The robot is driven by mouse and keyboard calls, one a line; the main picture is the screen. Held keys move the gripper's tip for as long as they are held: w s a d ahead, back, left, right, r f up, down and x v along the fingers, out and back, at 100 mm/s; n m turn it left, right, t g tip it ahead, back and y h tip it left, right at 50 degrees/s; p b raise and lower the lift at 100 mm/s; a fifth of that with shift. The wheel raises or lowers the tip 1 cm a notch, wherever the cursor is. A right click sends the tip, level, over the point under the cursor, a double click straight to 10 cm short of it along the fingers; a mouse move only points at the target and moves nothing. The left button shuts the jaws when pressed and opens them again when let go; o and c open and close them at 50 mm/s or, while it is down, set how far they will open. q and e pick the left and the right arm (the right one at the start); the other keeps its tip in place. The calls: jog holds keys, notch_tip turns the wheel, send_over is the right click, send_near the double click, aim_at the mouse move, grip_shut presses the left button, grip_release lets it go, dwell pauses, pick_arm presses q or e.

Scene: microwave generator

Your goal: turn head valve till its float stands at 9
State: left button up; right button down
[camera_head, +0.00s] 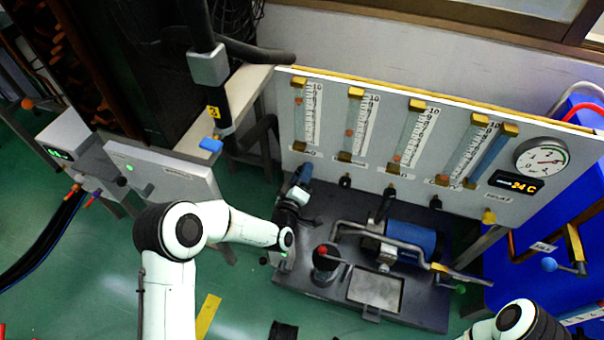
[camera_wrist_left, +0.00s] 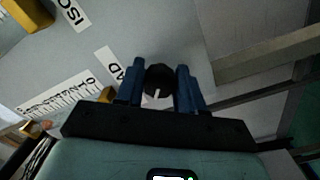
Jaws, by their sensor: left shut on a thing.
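The leftmost flow tube (camera_head: 298,120) on the grey-white panel is upright, with a small red float (camera_head: 299,100) in its upper part; its exact reading is too small to tell. In the left wrist view, a black round valve knob (camera_wrist_left: 158,80) with a white pointer mark sits beside a label ending in "AD" (camera_wrist_left: 113,65). My left gripper (camera_head: 302,178) is at the panel's lower left. Its blue fingers (camera_wrist_left: 160,88) are shut on the knob, one on each side. In the head view the knob is hidden behind the gripper. My right gripper is out of view.
Several more flow tubes (camera_head: 355,125) stand to the right, with black knobs (camera_head: 389,190) below them. A round gauge (camera_head: 541,158) and a display (camera_head: 515,183) are at the panel's right. A dark bench (camera_head: 420,308) with a blue motor (camera_head: 412,238) stands in front.

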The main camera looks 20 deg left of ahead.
pick_arm(q)
jog(key=shift+s+d+f, duration=0.15)
jog(key=shift+d+f, duration=0.1)
jog(key=shift+d, duration=0.1)
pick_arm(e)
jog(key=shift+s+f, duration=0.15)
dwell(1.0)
pick_arm(q)
jog(key=o, duration=1)
jog(key=shift+a+r, duration=0.1)
jog(key=shift+r, duration=0.05)
jog(key=shift+a, duration=0.1)
jog(key=s+p, duration=0.2)
jog(key=s, duration=1.1)
jog(key=shift+s+a, duration=0.15)
jog(key=shift+a, duration=0.05)
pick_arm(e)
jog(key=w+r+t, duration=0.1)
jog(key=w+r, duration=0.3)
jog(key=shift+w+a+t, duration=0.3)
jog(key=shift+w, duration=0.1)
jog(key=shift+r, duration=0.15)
